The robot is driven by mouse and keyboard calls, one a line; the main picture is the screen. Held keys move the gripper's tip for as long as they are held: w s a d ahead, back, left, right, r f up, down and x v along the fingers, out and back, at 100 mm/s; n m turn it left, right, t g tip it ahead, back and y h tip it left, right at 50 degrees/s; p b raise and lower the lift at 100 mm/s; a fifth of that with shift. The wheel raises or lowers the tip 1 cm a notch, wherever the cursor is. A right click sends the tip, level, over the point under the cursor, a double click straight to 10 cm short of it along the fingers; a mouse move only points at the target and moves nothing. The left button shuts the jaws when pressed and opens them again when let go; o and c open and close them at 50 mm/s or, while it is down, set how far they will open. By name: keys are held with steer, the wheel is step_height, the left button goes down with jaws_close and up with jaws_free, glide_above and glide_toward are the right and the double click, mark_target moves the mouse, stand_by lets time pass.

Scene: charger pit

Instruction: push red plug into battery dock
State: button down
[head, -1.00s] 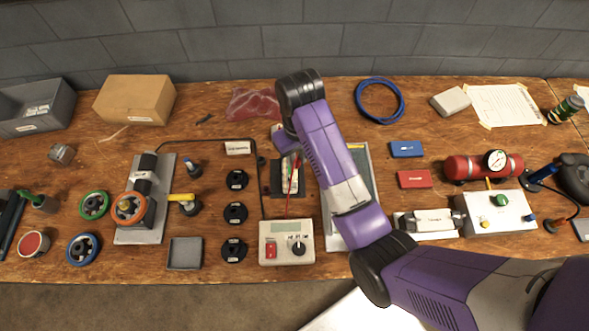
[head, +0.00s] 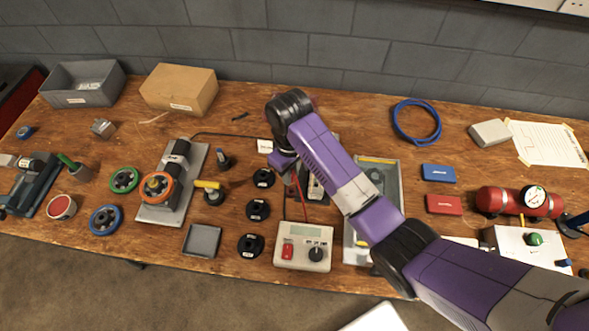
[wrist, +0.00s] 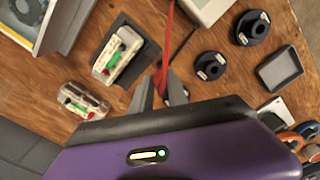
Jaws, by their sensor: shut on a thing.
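My gripper (wrist: 161,92) is shut on the red plug at the end of a red lead (wrist: 165,45); the fingers hide most of the plug. The battery dock (wrist: 141,72) is a dark plate, left of the fingers in the wrist view, with a pale battery (wrist: 107,60) with green and red marks on it. The plug is apart from the battery in this picture; its height above the bench is unclear. In the head view my arm hides the fingertips and most of the dock; the red lead (head: 301,190) runs to the white charger box (head: 303,247).
A second battery (wrist: 82,102) lies left of the gripper in the wrist view. Several black discs (head: 258,210) stand left of the lead. A grey tray (head: 360,250) lies right of the dock, under my arm. A black lead (wrist: 182,46) runs near the red one.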

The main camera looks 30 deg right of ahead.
steer(key=shift+f+b, duration=2.15)
steer(key=shift+b, duration=0.1)
steer(key=shift+f+b, duration=0.55)
steer(key=shift+f, duration=0.6)
steer(key=c, duration=1.2)
jaws_free()
step_height(320, 180, up, 8)
steer(key=shift+f, duration=0.1)
